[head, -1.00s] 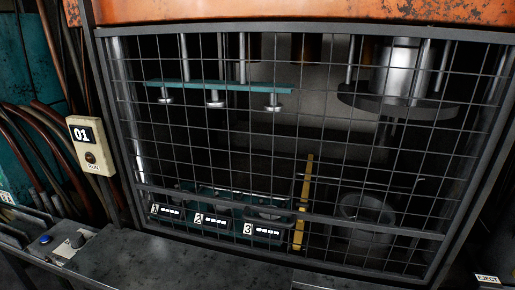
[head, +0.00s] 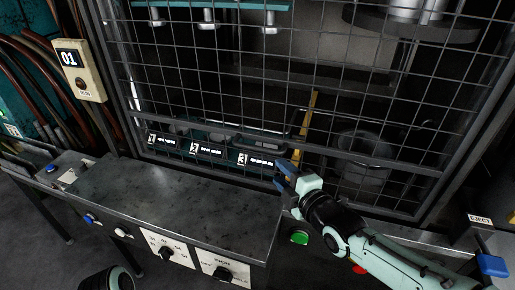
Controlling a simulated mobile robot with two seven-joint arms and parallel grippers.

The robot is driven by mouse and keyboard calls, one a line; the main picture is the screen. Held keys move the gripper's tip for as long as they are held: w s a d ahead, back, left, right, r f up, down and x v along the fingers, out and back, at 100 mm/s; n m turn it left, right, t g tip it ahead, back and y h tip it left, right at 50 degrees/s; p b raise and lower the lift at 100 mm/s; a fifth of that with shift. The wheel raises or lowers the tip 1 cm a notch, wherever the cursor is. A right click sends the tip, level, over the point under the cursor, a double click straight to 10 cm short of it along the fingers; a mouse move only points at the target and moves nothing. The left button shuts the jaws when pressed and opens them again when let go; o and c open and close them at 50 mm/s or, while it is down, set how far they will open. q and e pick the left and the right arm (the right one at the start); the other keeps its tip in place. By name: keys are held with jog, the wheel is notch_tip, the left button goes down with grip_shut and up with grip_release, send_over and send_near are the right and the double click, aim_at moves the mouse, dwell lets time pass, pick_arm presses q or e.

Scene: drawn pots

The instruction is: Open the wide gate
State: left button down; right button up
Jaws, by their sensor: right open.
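The wide gate (head: 330,92) is a dark wire-mesh panel in a grey metal frame across the front of the machine. It is down, and its lower crossbar (head: 370,158) runs over the ledge. My right gripper (head: 283,177) comes in from the lower right, with blue fingertips close to the lower part of the gate, near the label 3. It is open, with nothing seen between the fingers. I cannot tell whether it touches the mesh. At the bottom left edge a dark and pale round part of my own body shows. My left gripper is not in view.
In front is a grey metal ledge (head: 190,195) with a control panel (head: 180,252) of knobs. A box marked 01 (head: 80,72) hangs left of the gate.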

aim_at(262, 150)
jog(key=p+x, duration=0.1)
jog(key=x, duration=0.3)
jog(key=p+x, duration=0.1)
jog(key=x, duration=0.3)
jog(key=r+p+x, duration=0.1)
jog(key=x, duration=0.3)
jog(key=shift+w+a+r, duration=0.1)
jog(key=shift+w, duration=0.1)
jog(key=shift+c, duration=0.2)
grip_shut()
